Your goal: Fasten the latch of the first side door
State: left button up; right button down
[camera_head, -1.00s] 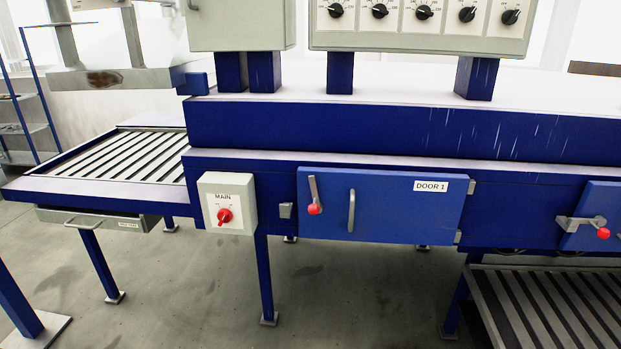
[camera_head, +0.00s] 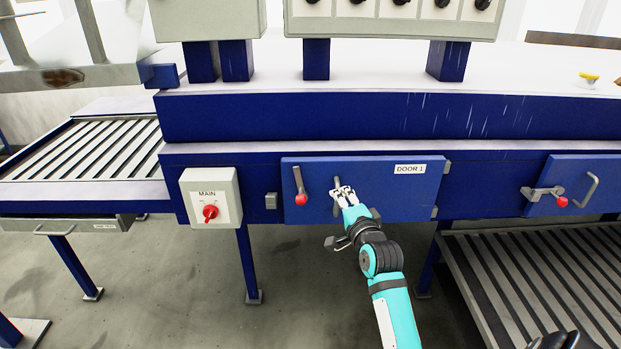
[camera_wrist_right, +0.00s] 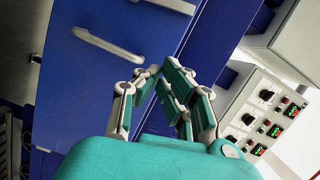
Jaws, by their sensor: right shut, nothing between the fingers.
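The blue first side door (camera_head: 405,200), labelled DOOR 1, looks closed or nearly so; I cannot tell if it is flush. Its latch lever (camera_head: 299,180) stands almost upright near the left edge, red knob (camera_head: 301,199) at its lower end. A small grey catch block (camera_head: 271,201) is on the frame to the left, apart from the lever. My right gripper (camera_head: 343,194) is shut and empty in front of the door handle, right of the latch. The door (camera_wrist_right: 90,90) and handle (camera_wrist_right: 108,45) show in the right wrist view beside the fingers (camera_wrist_right: 156,74). My left gripper is out of view.
A MAIN switch box (camera_head: 211,197) with a red knob is left of the door. A second door (camera_head: 590,183) at the right has its lever (camera_head: 543,192) lying sideways. A slatted conveyor (camera_head: 90,150) is at the left, another slatted surface (camera_head: 500,280) lower right.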

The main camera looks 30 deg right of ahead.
jog(key=shift+w, duration=0.1)
jog(key=p, duration=0.3)
send_near(311, 174)
jog(key=w+d, duration=0.3)
jog(key=w+d+r, duration=0.1)
jog(key=d, duration=0.1)
jog(key=shift+w+d, duration=0.2)
jog(key=a, duration=0.1)
jog(key=w+a, duration=0.1)
jog(key=a+p, duration=0.1)
jog(key=shift+w+f, duration=0.35)
jog(key=shift+w+a+f, duration=0.15)
jog(key=shift+a, duration=0.2)
jog(key=shift+d, duration=0.1)
jog(key=shift+d, duration=0.1)
